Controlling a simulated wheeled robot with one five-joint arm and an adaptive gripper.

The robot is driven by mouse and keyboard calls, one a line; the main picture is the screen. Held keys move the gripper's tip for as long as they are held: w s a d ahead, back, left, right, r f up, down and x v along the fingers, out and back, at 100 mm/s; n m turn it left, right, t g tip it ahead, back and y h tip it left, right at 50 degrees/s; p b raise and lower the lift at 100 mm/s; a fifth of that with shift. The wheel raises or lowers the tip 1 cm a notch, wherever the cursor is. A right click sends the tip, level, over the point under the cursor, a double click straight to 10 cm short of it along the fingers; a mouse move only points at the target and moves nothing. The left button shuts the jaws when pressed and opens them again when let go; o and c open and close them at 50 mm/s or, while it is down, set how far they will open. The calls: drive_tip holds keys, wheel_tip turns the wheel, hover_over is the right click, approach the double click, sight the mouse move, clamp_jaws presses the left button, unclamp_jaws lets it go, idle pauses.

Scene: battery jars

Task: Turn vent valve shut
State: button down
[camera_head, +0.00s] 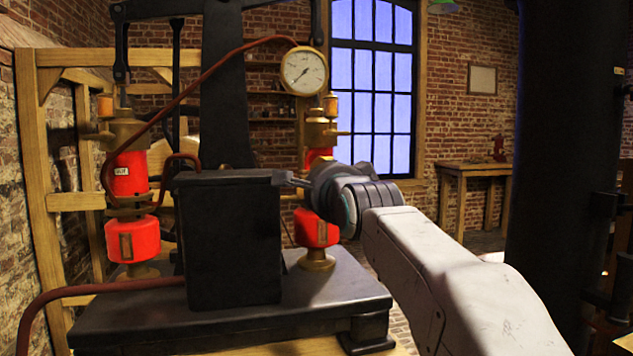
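My gripper (291,180) is at the upper right edge of the black box (232,245), at the end of my pale arm. Its small grey tip points left and appears to touch or nearly touch the box's edge. I cannot tell whether its fingers are open or shut, or whether anything is between them. I cannot pick out the vent valve for sure; it may be hidden by my gripper and wrist. A red jar assembly (127,174) with brass fittings stands left of the box. A second one (315,231) stands behind my wrist, partly covered.
A round pressure gauge (304,71) hangs above, with a dark red hose running left from it. The box stands on a black base plate (235,310). A wooden frame (38,190) is at left, a thick black column (568,130) at right. A wooden side table (475,170) is farther back.

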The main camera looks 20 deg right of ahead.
drive_tip(key=shift+r, duration=0.1)
drive_tip(key=c, duration=1.1)
unclamp_jaws()
drive_tip(key=shift+c, duration=0.2)
drive_tip(key=s, duration=1.2)
